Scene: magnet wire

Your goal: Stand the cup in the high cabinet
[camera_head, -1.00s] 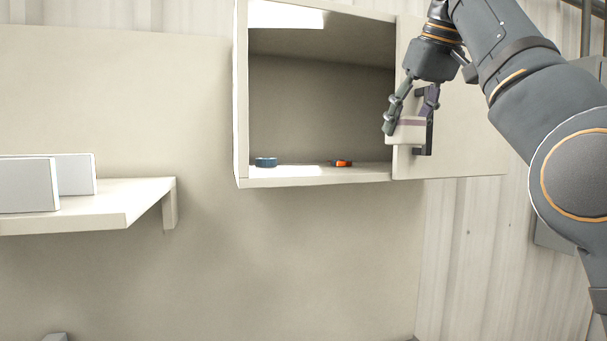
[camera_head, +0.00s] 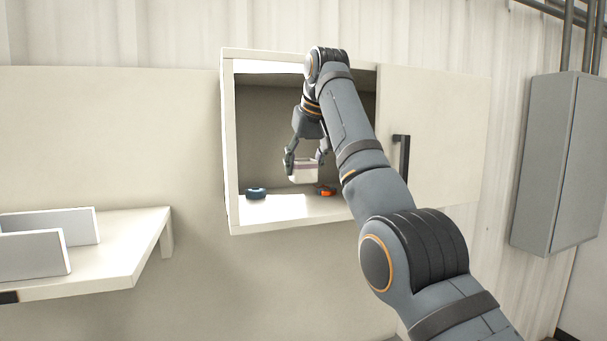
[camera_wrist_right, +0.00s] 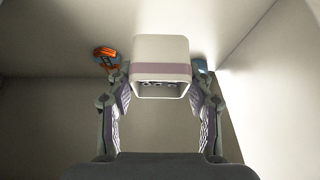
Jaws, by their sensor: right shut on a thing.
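The cup (camera_head: 303,173) is pale with a mauve band. My right gripper (camera_head: 305,163) is shut on it, one finger on each side. It hangs in the opening of the high cabinet (camera_head: 230,150), apparently above the cabinet floor. In the right wrist view the cup (camera_wrist_right: 161,65) sits between the fingertips, with several small dark shapes in its near end. The cabinet stands open, and its door (camera_head: 450,135) with a black handle is at the right. My right arm hides the cabinet's right part. My left gripper is not in view.
On the cabinet floor, a small blue object (camera_head: 256,193) lies left of the cup and an orange-and-dark object (camera_head: 326,191) lies right. Bare floor shows between them. A low shelf (camera_head: 110,260) with upright panels is at left, and a grey wall box (camera_head: 548,165) at right.

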